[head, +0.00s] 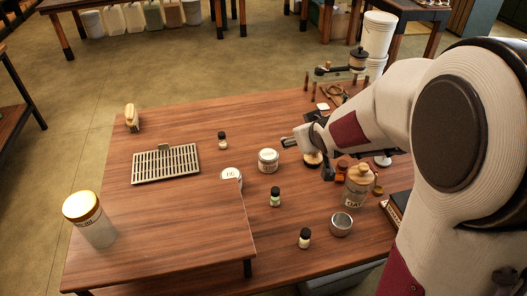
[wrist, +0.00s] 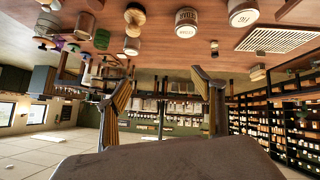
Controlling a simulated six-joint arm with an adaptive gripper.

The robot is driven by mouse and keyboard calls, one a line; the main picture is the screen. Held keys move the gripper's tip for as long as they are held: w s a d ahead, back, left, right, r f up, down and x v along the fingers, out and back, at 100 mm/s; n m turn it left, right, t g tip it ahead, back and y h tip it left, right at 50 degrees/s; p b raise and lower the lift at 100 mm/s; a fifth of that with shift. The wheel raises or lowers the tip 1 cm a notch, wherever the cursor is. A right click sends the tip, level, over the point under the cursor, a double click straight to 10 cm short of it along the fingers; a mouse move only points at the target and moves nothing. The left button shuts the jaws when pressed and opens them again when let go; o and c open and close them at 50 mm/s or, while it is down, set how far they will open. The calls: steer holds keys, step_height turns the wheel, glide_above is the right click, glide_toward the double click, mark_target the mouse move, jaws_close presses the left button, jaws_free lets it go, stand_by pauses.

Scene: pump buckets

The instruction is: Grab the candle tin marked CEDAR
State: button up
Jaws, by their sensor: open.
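A pale candle tin (head: 268,160) with a white label stands on the wooden table, just left of and nearer than my gripper in the head view. In the wrist view that tin (wrist: 187,22) shows at the top edge; its lettering is too small to read surely. A second tin (head: 231,178) stands left of it, partly behind the raised board's edge; its label (wrist: 243,14) appears to read FIG. My gripper (head: 288,142) is above the table, open and empty, its fingers (wrist: 160,88) spread apart in the wrist view. It touches neither tin.
Small dark-capped bottles (head: 275,197) stand in front of the tins. A slatted tray (head: 166,163) lies at left, and a gold-lidded jar (head: 90,219) stands on the raised board (head: 170,240).

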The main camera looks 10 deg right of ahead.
steer(key=w+f+n+t+y, duration=0.1)
steer(key=w+f+y, duration=0.1)
steer(key=w+f, duration=0.55)
steer(key=n+t+y, duration=0.1)
steer(key=t+y, duration=0.1)
steer(key=y, duration=0.2)
glide_toward(275, 163)
steer(key=w, duration=0.3)
steer(key=w+a, duration=0.1)
steer(key=w, duration=0.1)
steer(key=shift+w+a+f, duration=0.1)
steer(key=shift+w+f, duration=0.05)
steer(key=shift+f, duration=0.25)
steer(key=shift+a+f, duration=0.2)
steer(key=shift+f, duration=0.4)
steer(key=shift+x, duration=1.25)
steer(key=shift+a, duration=0.15)
steer(key=shift+a+x, duration=0.15)
steer(key=shift+x, duration=1.15)
steer(key=shift+a+x, duration=0.1)
steer(key=shift+x, duration=1.15)
steer(key=shift+r, duration=0.1)
